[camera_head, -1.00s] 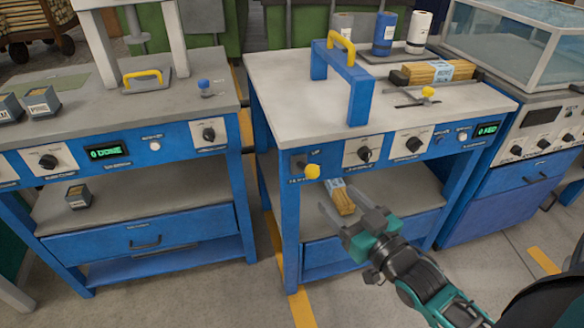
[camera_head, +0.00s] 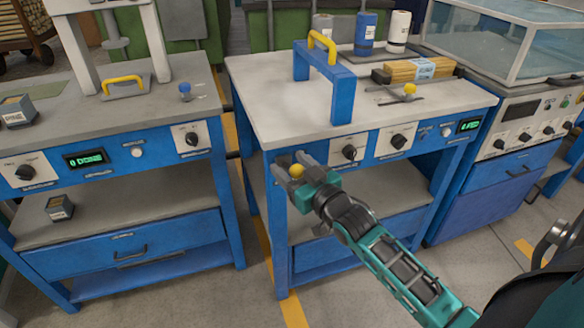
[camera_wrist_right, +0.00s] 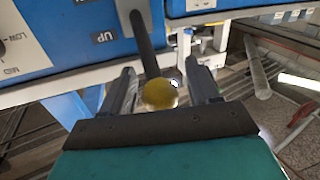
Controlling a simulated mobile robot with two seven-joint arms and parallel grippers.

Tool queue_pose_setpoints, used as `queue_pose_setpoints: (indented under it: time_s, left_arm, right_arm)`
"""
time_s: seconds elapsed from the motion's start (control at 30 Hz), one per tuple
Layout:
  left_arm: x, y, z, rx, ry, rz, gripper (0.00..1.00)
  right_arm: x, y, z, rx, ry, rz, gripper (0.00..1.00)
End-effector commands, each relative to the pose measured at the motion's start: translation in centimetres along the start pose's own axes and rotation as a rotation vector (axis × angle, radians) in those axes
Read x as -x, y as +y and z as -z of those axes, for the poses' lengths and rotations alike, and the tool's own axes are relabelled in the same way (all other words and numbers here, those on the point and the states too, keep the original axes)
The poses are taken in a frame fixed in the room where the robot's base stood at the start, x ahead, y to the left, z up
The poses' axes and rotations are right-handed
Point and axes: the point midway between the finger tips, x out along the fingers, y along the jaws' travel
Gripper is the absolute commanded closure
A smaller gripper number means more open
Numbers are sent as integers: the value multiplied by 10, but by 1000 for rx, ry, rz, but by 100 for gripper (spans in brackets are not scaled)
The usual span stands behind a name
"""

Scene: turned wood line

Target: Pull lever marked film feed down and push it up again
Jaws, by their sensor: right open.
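The lever's yellow knob (camera_head: 297,172) is at the left end of the front panel of the blue bench. The marking near it is too small to read in the head view. In the right wrist view the knob (camera_wrist_right: 160,93) sits at the end of a dark lever rod (camera_wrist_right: 146,45), beside an "UP" label (camera_wrist_right: 103,37). My right gripper (camera_head: 294,170) is open, with one finger on each side of the knob. In the right wrist view gaps show between the knob and both fingers. My left gripper is not in view.
The bench top (camera_head: 275,110) carries a blue frame (camera_head: 340,90) with a yellow handle and a wooden bundle (camera_head: 415,70). Dark dials (camera_head: 349,152) line the panel right of the lever. A second blue bench (camera_head: 120,225) stands left, across a narrow gap.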

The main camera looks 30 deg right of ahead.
Motion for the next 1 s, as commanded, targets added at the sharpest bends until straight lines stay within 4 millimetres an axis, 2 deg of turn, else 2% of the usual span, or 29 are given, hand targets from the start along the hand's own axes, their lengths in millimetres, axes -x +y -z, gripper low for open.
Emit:
queue_pose_setpoints:
  time_s: [0.3,0.93,1.0]
  left_arm:
    - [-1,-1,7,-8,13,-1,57]
    - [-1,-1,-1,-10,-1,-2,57]
    - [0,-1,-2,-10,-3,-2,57]
  right_arm:
    - [-2,0,0,0,0,0,40]
    - [-2,0,0,0,0,1,100]
    - [-2,0,0,0,0,1,100]
